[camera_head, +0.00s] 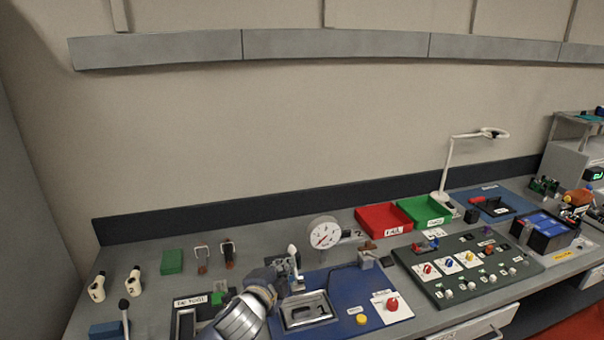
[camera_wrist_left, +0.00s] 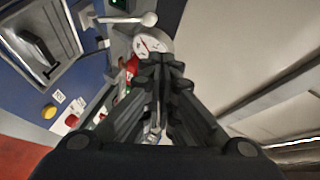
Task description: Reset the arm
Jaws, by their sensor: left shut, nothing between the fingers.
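My left arm comes in from the bottom of the head view, and its gripper (camera_head: 286,272) is over the bench at the back edge of the blue panel (camera_head: 345,290). In the left wrist view the dark fingers of this gripper (camera_wrist_left: 160,88) are together with nothing between them. The round white dial gauge (camera_head: 324,233) stands behind and to the right of it, and it shows just beyond the fingertips in the left wrist view (camera_wrist_left: 152,44). A white-knobbed lever (camera_head: 292,250) stands close by the gripper. My right gripper is not in view.
A red bin (camera_head: 384,221) and a green bin (camera_head: 425,212) stand at the back. A dark switch panel (camera_head: 466,266) lies to the right. Two white-and-black handles (camera_head: 97,287) and a green block (camera_head: 172,262) are at the left. A white lamp (camera_head: 447,170) rises behind.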

